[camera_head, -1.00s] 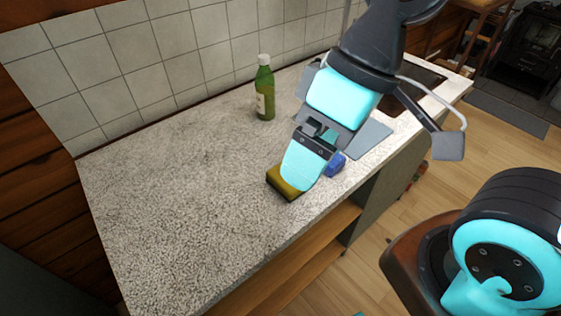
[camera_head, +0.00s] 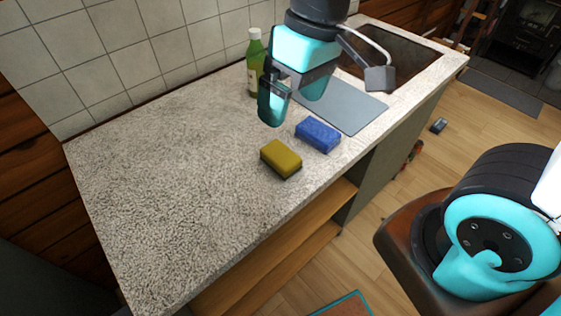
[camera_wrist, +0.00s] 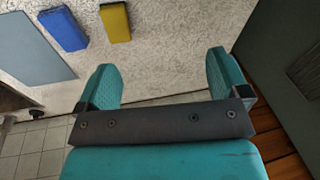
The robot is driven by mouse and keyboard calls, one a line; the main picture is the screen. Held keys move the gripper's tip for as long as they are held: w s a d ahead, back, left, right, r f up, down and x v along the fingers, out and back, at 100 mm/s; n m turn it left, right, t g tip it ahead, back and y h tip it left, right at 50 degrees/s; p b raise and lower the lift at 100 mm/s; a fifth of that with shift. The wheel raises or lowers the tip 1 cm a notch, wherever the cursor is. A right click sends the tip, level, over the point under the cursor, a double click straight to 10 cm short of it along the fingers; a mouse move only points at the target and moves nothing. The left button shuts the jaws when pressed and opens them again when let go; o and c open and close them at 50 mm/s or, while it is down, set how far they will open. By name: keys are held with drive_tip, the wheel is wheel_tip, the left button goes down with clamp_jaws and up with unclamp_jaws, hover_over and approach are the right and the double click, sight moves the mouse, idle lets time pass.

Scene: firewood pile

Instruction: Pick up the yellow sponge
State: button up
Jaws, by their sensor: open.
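The yellow sponge (camera_head: 281,158) lies flat on the speckled counter near its front edge, with a dark underside. It also shows in the wrist view (camera_wrist: 115,22) at the top, ahead of the fingers and left of the middle. My gripper (camera_head: 272,112) is above the counter, behind the sponge and apart from it. In the wrist view my gripper (camera_wrist: 160,78) has its two teal fingers spread wide with nothing between them.
A blue sponge (camera_head: 318,135) lies just right of the yellow one. A grey mat (camera_head: 345,108) lies behind it, before the sink (camera_head: 400,60). A green bottle (camera_head: 254,65) stands by the tiled wall. The left of the counter (camera_head: 165,190) is clear.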

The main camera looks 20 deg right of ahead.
drive_tip(key=w+d+f+m+h+b, duration=0.2)
drive_tip(key=w+d+f+h, duration=0.1)
drive_tip(key=w+f, duration=0.6)
drive_tip(key=p, duration=0.1)
hover_over(281, 153)
drive_tip(key=f, duration=0.9)
drive_tip(key=shift+s+d+f, duration=0.1)
drive_tip(key=shift+s+f, duration=0.15)
drive_tip(key=shift+w+f+p, duration=0.2)
drive_tip(key=shift+f+p, duration=0.75)
drive_tip(key=shift+f, duration=2.2)
drive_tip(key=c, duration=1.1)
drive_tip(key=shift+o, duration=0.2)
drive_tip(key=shift+r, duration=0.1)
wheel_tip(281, 153, up, 20)
drive_tip(key=b, duration=0.1)
drive_tip(key=shift+b, duration=0.4)
